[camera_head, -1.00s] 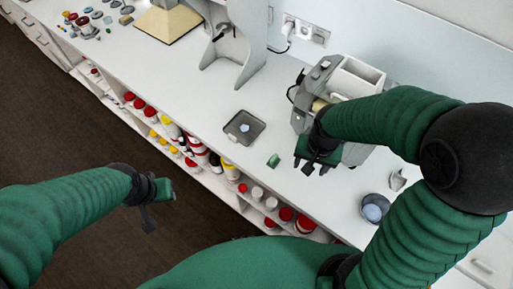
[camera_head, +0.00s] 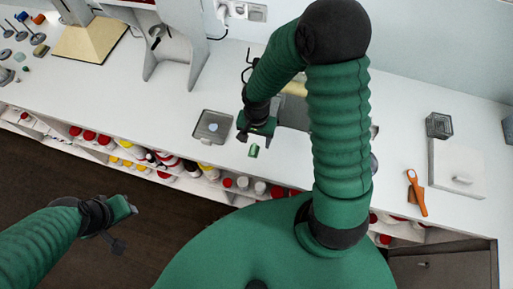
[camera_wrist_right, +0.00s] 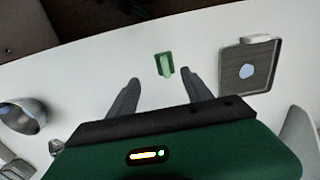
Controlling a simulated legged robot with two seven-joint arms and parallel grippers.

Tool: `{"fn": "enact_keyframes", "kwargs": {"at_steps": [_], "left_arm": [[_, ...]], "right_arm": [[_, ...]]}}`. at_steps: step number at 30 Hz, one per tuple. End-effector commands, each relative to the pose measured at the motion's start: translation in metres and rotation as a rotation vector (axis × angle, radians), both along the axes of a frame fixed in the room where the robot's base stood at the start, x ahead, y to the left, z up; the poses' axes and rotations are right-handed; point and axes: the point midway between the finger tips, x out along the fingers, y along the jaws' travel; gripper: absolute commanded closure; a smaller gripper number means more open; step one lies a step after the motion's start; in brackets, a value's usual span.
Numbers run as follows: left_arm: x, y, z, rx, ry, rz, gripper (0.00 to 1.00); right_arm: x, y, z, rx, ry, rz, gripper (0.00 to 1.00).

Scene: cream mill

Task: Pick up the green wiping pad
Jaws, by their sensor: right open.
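The green wiping pad (camera_head: 254,151) lies on the white counter near its front edge, just in front of my right gripper (camera_head: 248,138). In the right wrist view the pad (camera_wrist_right: 164,64) sits beyond and between the two dark fingertips (camera_wrist_right: 161,82), apart from them. My right gripper is open and empty. My left gripper (camera_head: 126,222) is away from the counter at the lower left, over the dark floor; its jaw opening is too small to read.
A grey square tray (camera_head: 213,127) with a small bluish item stands left of the pad. A grey machine is mostly hidden behind my right arm. An orange-handled tool (camera_head: 416,193) and a white lidded box (camera_head: 457,170) are at the right. Bottles fill the shelf below.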

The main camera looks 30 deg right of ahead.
Motion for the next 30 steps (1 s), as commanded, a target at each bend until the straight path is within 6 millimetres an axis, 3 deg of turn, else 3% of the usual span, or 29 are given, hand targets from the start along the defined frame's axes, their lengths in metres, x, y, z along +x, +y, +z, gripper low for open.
{"fn": "enact_keyframes", "kwargs": {"at_steps": [8,14,21,30], "left_arm": [[0.000,0.000,0.002,0.000,0.000,0.001,0.64],[0.000,0.000,0.006,0.000,0.000,0.002,0.64],[0.000,0.000,0.005,0.000,0.000,0.001,0.64],[0.000,0.000,0.005,0.000,0.000,0.001,0.64]], "right_arm": [[-0.003,0.007,-0.034,-0.005,0.001,0.005,0.42],[-0.004,0.004,-0.070,-0.001,-0.001,0.004,0.42],[-0.003,0.001,-0.076,0.001,-0.003,0.001,0.42],[-0.003,0.006,-0.074,-0.004,-0.003,0.003,0.78]]}}
